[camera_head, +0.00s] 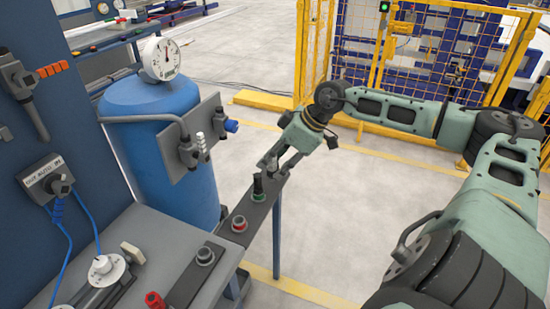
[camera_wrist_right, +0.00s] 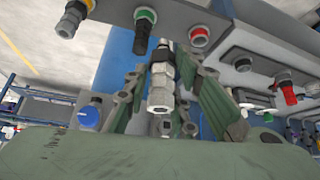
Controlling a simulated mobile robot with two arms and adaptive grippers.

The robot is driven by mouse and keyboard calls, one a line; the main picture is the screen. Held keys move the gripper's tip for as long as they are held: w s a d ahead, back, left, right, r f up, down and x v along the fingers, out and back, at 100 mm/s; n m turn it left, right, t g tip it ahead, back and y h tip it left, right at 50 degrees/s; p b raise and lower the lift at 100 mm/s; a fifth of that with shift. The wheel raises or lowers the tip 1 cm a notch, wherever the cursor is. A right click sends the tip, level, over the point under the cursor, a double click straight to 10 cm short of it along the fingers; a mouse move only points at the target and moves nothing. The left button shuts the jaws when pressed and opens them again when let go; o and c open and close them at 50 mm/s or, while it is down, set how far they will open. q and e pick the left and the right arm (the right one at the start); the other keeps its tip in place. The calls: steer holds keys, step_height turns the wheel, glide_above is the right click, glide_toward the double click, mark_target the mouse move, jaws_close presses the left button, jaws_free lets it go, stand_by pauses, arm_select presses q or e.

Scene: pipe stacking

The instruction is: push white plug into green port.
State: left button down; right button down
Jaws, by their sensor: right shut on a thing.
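My right gripper (camera_head: 275,166) reaches in from the right over the far end of the dark port rail. In the right wrist view it (camera_wrist_right: 167,72) is shut on a pale silver plug with a dark collar (camera_wrist_right: 160,88). In the head view that plug is too small or hidden to make out. The green port (camera_head: 258,196) is on the rail just below and in front of the gripper. It also shows in the right wrist view (camera_wrist_right: 147,14), with a black plug (camera_wrist_right: 142,38) standing in it. The held plug looks apart from the green port. My left gripper is not visible.
A red port (camera_head: 239,223) and a grey port (camera_head: 205,256) follow nearer on the rail. A red plug (camera_head: 154,300) stands closer. A blue tank (camera_head: 150,110) with a gauge (camera_head: 160,58) and grey valve panel (camera_head: 180,160) stands left. Open floor (camera_head: 330,220) lies right of the rail.

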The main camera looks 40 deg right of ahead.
steer(key=shift+r+p, duration=2.6)
steer(key=shift+r, duration=0.95)
steer(key=shift+a+f, duration=0.1)
